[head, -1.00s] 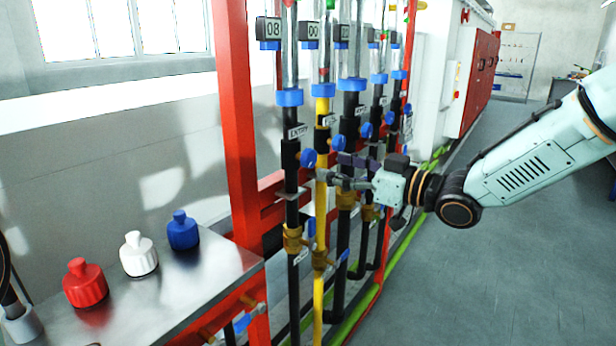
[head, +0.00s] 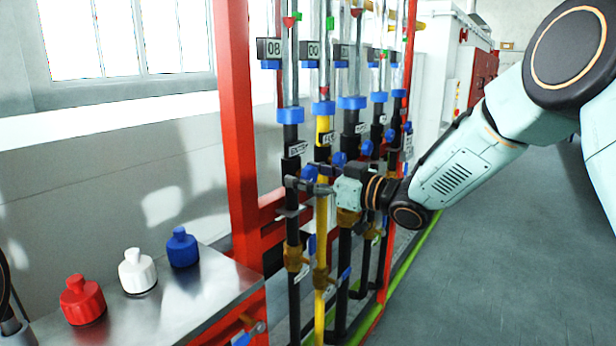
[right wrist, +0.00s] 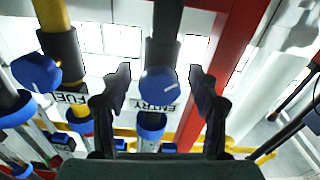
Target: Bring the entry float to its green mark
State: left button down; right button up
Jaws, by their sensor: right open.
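The entry tube (head: 291,88) is the leftmost upright tube, with a display (head: 269,49) reading 08 and an ENTRY label (head: 296,149). Near its top, a red float (head: 288,22) sits slightly below a green mark (head: 297,16). My right gripper (head: 305,186) is at the entry pipe, below that label. In the right wrist view, my right gripper (right wrist: 160,85) is open, its fingers on both sides of the round blue entry knob (right wrist: 157,86). The ENTRY label appears upside down there. Contact with the knob cannot be told. My left gripper is not in view.
The yellow FUEL pipe (head: 321,240) stands close right of the entry pipe, with its blue knob (right wrist: 37,72) nearby. More tubes follow rightward. A red frame post (head: 236,150) stands left. Red (head: 82,300), white (head: 137,271) and blue (head: 182,247) bottles stand on the metal bench.

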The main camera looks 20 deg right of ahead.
jog(key=shift+w, duration=0.1)
jog(key=c, duration=1.2)
jog(key=shift+n, duration=0.4)
jog(key=o, duration=1.2)
